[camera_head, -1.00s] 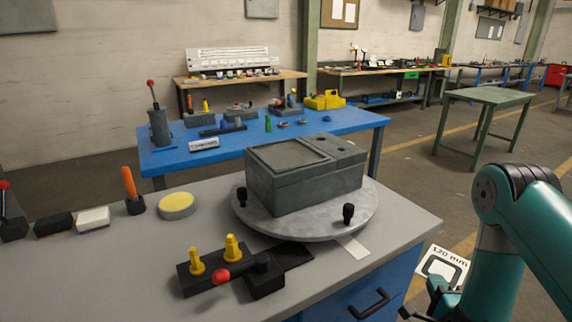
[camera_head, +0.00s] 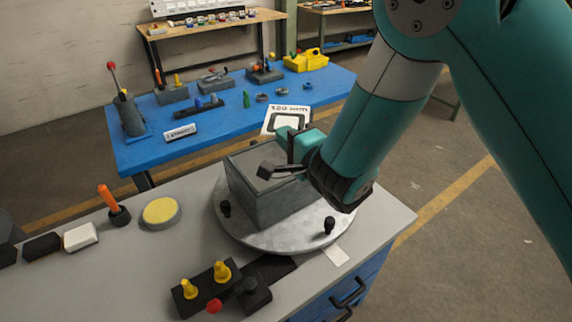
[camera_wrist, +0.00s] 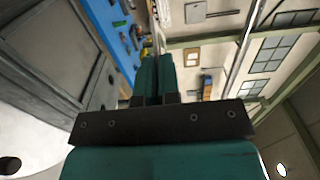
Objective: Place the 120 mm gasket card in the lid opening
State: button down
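The white 120 mm gasket card (camera_head: 284,114), with a dark square outline printed on it, is in my gripper (camera_head: 294,139). It is tilted, with its label facing the head camera, above the far side of the grey box. The grey box (camera_head: 262,203) sits on a round metal turntable (camera_head: 245,236). In the wrist view my gripper's fingers (camera_wrist: 157,75) are close together, and the box (camera_wrist: 62,45) is at the left.
Black clamp knobs (camera_head: 329,225) stand on the turntable. A black fixture with yellow pegs (camera_head: 222,272) and a red knob is in front. A yellow-topped disc (camera_head: 161,211) and an orange-handled tool (camera_head: 108,197) are left. A blue table (camera_head: 215,122) with parts is behind.

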notch_tip(320, 180, down, 20)
jog(key=b, duration=1.7)
jog(key=shift+r, duration=0.25)
jog(key=shift+a, duration=0.1)
jog(key=shift+f, duration=0.2)
jog(key=c, duration=1.3)
grip_release()
jog(key=shift+c, duration=0.2)
jog(key=shift+r, duration=0.15)
